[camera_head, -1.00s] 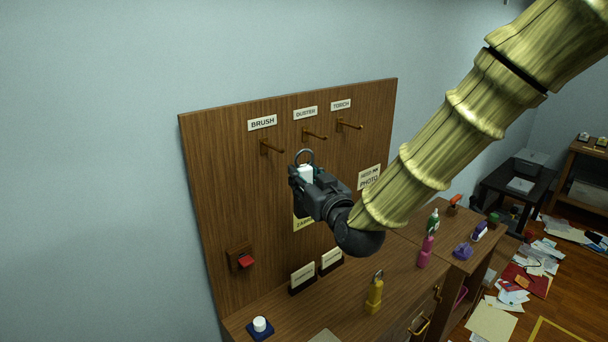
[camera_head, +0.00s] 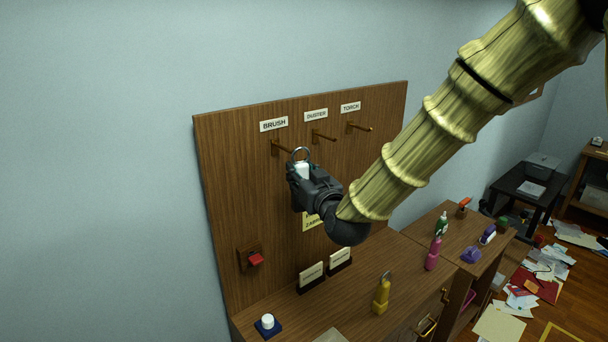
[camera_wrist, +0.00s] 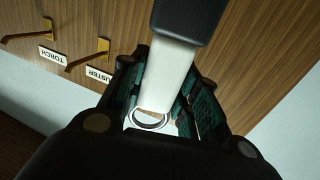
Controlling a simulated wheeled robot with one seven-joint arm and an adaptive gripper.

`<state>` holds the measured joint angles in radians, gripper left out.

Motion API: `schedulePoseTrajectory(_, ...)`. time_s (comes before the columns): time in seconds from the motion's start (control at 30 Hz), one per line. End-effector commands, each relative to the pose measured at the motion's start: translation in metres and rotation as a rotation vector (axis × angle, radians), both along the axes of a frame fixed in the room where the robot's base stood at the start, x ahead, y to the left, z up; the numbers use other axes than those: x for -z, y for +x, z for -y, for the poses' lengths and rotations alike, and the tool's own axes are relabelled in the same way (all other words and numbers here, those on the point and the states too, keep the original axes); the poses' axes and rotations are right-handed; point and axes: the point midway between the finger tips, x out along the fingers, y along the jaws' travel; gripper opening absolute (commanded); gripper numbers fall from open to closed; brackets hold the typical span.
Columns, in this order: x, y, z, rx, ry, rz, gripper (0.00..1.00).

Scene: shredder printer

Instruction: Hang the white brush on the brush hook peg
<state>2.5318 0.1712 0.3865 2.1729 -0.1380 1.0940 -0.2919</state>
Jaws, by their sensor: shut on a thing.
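The white brush (camera_wrist: 168,75) is between my gripper's fingers in the wrist view, with a dark end and a metal ring at the other end. In the head view its white part (camera_head: 302,171) shows above my gripper (camera_head: 303,180), with the ring upright on top. My gripper is shut on it. The brush hook peg (camera_head: 283,148) is a brass peg under the BRUSH label (camera_head: 274,124). The ring appears close to the peg's tip in the picture; I cannot tell whether they touch. The brush's lower part is hidden by my gripper in the head view.
The duster peg (camera_head: 324,137) and torch peg (camera_head: 360,127) stick out to the right on the wooden board (camera_head: 225,190). A red switch (camera_head: 256,260) is lower left.

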Motion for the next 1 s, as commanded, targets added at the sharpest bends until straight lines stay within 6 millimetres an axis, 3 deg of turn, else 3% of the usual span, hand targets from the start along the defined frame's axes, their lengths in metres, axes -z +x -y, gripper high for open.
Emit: schedulePoseTrajectory(1.0,0.002,0.037,-0.027,-0.001,0.0,0.001,0.06)
